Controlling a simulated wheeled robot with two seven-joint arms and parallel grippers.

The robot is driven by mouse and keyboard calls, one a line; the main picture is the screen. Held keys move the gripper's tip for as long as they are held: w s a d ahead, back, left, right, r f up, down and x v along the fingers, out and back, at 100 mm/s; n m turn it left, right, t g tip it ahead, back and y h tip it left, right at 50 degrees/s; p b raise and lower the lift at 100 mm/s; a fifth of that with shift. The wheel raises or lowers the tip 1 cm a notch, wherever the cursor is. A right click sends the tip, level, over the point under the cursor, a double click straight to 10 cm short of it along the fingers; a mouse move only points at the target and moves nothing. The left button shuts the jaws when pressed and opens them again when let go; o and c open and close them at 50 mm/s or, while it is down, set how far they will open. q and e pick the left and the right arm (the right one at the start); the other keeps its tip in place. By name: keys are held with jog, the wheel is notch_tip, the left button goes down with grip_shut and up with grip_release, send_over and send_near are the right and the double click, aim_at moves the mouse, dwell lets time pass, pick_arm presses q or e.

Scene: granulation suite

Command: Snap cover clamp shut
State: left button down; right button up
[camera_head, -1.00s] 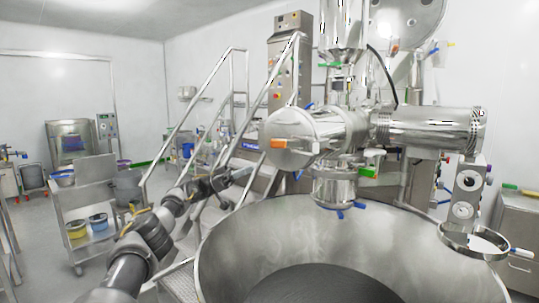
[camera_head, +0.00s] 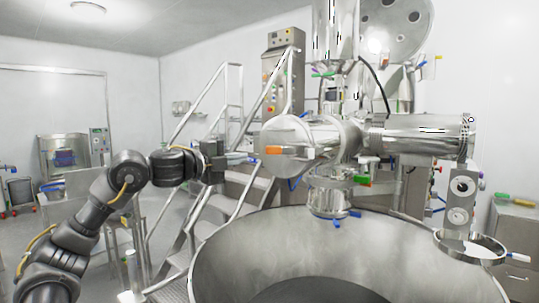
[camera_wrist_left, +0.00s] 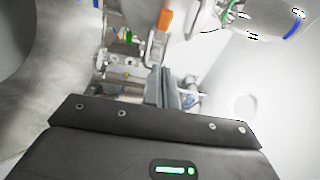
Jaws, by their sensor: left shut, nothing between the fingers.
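The cover clamp has an orange-tipped lever handle (camera_head: 272,150) on the front of a round steel cover (camera_head: 290,138) at the end of a horizontal steel cylinder. My left gripper (camera_head: 258,158) is shut and empty, with its tips just left of the orange handle in the head view. In the left wrist view, the closed fingers (camera_wrist_left: 163,72) point at the metal lever below the orange grip (camera_wrist_left: 164,20). I cannot tell whether the tips touch the lever. The clamp's latch end is not clear. My right gripper is not in view.
A large open steel bowl (camera_head: 215,262) stands below the cylinder. Metal stairs with railings (camera_head: 232,95) stand behind my left arm. A control cabinet (camera_head: 284,62) is behind the cover. A ring-shaped holder (camera_head: 470,245) is at the right.

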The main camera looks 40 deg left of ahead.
pick_arm(q)
jog(key=p, duration=0.6)
send_near(278, 150)
jog(key=w+d, duration=0.2)
jog(key=d, duration=0.1)
jog(key=shift+w+a+r+p, duration=0.1)
jog(key=shift+w+a+p, duration=0.2)
jog(key=shift+w, duration=0.25)
jog(key=shift+w+a+r+p, duration=0.1)
jog(key=shift+w+a+p, duration=0.15)
jog(key=shift+w, duration=0.35)
jog(key=shift+w+a+f+p, duration=0.3)
jog(key=shift+w+a, duration=0.2)
jog(key=shift+a, duration=0.25)
jog(key=shift+w, duration=0.15)
jog(key=shift+d, duration=0.15)
